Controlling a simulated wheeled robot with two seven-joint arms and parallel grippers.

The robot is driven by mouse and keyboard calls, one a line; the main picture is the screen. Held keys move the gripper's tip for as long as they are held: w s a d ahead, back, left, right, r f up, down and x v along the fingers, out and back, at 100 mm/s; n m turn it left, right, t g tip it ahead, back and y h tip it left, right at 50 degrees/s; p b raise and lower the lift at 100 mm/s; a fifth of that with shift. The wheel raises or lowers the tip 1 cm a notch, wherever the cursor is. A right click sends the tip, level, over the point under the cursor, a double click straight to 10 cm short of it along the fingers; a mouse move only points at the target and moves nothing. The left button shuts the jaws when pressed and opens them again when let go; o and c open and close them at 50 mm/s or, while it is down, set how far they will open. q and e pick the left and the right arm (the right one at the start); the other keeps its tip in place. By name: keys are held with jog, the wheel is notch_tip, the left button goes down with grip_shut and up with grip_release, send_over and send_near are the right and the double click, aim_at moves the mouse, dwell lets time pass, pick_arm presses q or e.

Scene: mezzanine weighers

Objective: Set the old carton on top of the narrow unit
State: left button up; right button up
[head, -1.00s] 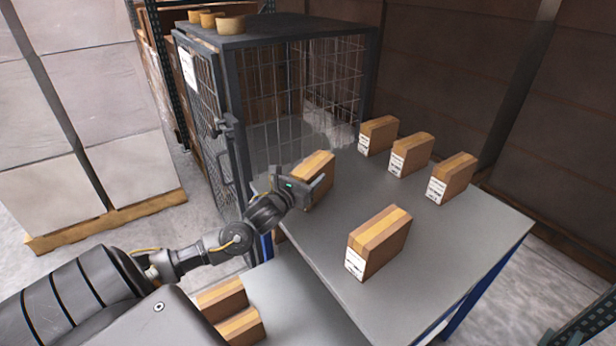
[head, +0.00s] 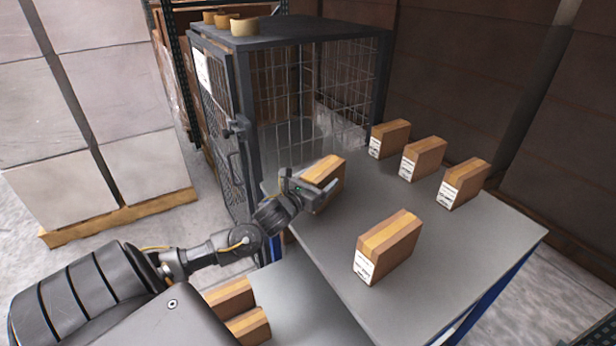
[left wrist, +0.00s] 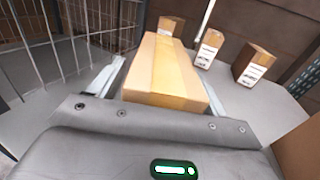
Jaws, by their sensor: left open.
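A brown carton (head: 326,167) with a lighter tape band stands on the grey table's left side, by the mesh cage. My left gripper (head: 317,192) is open around it; in the left wrist view the carton (left wrist: 166,72) lies between the two fingers (left wrist: 163,88), with slight gaps visible. Nothing visible marks which carton is the old one. A dark-framed mesh cage unit (head: 290,36) with a flat top stands behind the table; I cannot tell whether it is the narrow unit. My right gripper is out of view.
Several similar labelled cartons stand on the grey table (head: 330,260), one near the front (head: 388,246). More cartons (head: 231,297) lie on a lower surface at the bottom. Tape-like rolls (head: 244,27) sit along the cage top's left edge; the rest of that top is clear.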

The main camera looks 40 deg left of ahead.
pick_arm(q)
jog(key=s, duration=0.7)
jog(key=s+d+b, duration=0.1)
jog(key=s, duration=0.2)
jog(key=shift+s+f, duration=0.15)
jog(key=shift+s, duration=0.05)
jog(key=shift+s+d, duration=0.1)
jog(key=shift+s, duration=0.55)
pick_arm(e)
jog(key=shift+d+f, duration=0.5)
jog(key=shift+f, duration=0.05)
